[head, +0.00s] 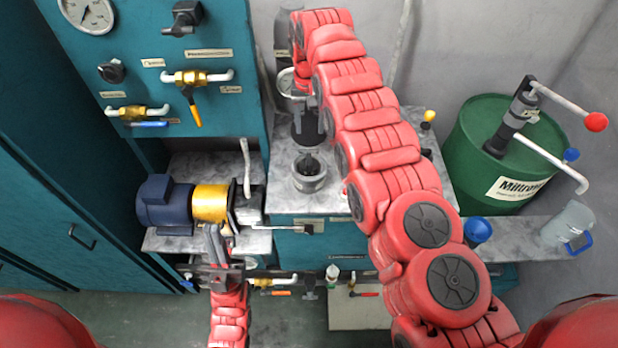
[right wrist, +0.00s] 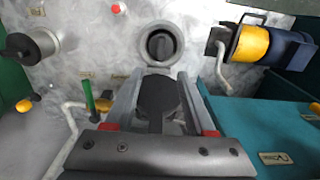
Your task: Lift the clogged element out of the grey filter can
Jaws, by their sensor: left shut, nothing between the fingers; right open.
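The grey filter can (head: 309,184) stands open on the grey bench top. Its round mouth also shows in the right wrist view (right wrist: 176,61). The dark clogged element (right wrist: 160,45) sits inside the can, with only its upper end showing. My right gripper (head: 307,138) is just behind the can in the head view. In the right wrist view its fingers (right wrist: 160,85) are open and apart from the can. A dark round shape shows between them; I cannot tell what it is. My left gripper (head: 213,236) is shut and empty, low in front of the motor and pump.
The blue motor (head: 163,200) with its yellow coupling (head: 210,203) stands left of the can. A green drum (head: 485,150) with a lever pump is at the right. A teal valve panel rises at the back left. A clear jug (head: 568,222) stands on the right shelf.

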